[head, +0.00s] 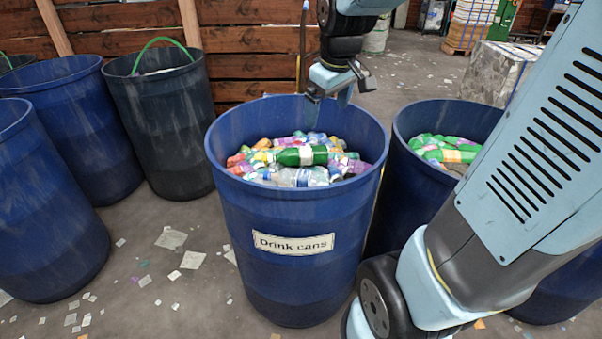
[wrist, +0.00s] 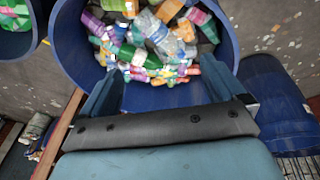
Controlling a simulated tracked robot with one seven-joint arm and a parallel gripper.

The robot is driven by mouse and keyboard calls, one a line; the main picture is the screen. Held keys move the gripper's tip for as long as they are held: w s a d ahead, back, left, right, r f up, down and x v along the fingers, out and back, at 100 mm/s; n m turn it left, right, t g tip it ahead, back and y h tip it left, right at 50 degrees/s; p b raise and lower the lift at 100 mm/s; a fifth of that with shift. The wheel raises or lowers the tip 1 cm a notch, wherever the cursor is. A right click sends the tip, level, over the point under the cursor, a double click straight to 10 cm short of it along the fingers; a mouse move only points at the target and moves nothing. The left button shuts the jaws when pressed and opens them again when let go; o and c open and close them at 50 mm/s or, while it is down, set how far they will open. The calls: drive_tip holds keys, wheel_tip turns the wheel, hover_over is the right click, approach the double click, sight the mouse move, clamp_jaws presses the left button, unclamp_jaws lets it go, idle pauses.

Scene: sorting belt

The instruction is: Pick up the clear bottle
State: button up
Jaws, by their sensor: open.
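The clear bottle (head: 302,177) lies on top of the pile in the blue barrel labelled "Drink cans" (head: 290,268), in front of a green bottle (head: 303,156) with a pale label. In the wrist view a clear bottle (wrist: 154,30) with a label lies among other bottles near the middle of the barrel. My gripper (head: 328,98) is open and empty, above the back rim of this barrel and apart from the bottles. In the wrist view its two fingers (wrist: 162,85) stand wide apart.
A second blue barrel (head: 408,190) with green bottles stands close on the right. A dark barrel (head: 165,135) and blue barrels (head: 40,215) stand on the left. A wooden wall (head: 120,45) is behind. Scraps litter the floor.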

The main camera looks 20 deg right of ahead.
drive_tip(key=w+f+n+g, duration=0.2)
drive_tip(key=w+f+n, duration=0.1)
drive_tip(key=w+f, duration=0.45)
drive_tip(key=n+g, duration=0.1)
drive_tip(key=n, duration=0.3)
hover_over(307, 173)
wheel_tip(307, 173, down, 11)
wheel_tip(307, 173, down, 9)
drive_tip(key=shift+r, duration=0.15)
drive_tip(key=shift+s+f, duration=0.15)
drive_tip(key=shift+f, duration=2.5)
drive_tip(key=c, duration=1)
drive_tip(key=shift+r, duration=0.15)
